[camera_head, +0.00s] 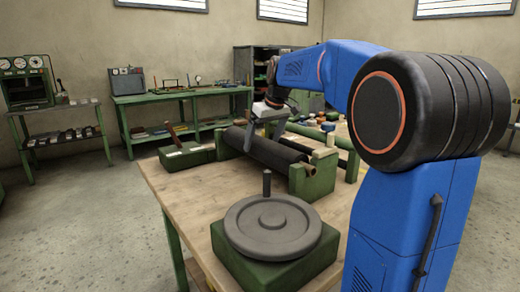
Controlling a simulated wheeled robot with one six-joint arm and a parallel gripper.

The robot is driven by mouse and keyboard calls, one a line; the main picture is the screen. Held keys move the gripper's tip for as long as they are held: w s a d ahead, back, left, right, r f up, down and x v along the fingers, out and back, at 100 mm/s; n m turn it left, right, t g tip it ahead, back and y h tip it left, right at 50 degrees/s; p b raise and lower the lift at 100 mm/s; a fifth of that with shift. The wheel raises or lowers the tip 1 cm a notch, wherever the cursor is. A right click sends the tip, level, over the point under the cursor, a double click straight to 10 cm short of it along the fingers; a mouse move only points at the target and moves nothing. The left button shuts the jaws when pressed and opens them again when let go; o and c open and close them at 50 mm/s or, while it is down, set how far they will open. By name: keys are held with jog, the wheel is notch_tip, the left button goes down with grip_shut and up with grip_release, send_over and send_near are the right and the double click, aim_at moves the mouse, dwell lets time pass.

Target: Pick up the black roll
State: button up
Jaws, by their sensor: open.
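The black roll (270,150) lies on the wooden table, resting across green supports (312,178) near its ends. It runs from the back left to the front right, and its near end shows a hollow, brownish opening. My gripper (252,132) is over the roll's far part, pointing down, with its grey fingers close to the roll. The fingers are small in this view, and I cannot tell whether they touch the roll. My blue arm reaches in from the right.
A grey disc with an upright handle (272,222) sits on a green block at the table's near end. A green box (187,157) stands left of the roll. Another dark bar (318,138) and several small pieces lie behind. The wooden tabletop (190,195) is bare at front left.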

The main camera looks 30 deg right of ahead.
jog(key=x, duration=0.4)
jog(key=shift+s+a+f, duration=0.1)
jog(key=shift+f, duration=0.05)
jog(key=c, duration=2)
jog(key=shift+c, duration=0.9)
jog(key=shift+r, duration=0.25)
notch_tip(320, 180, up, 28)
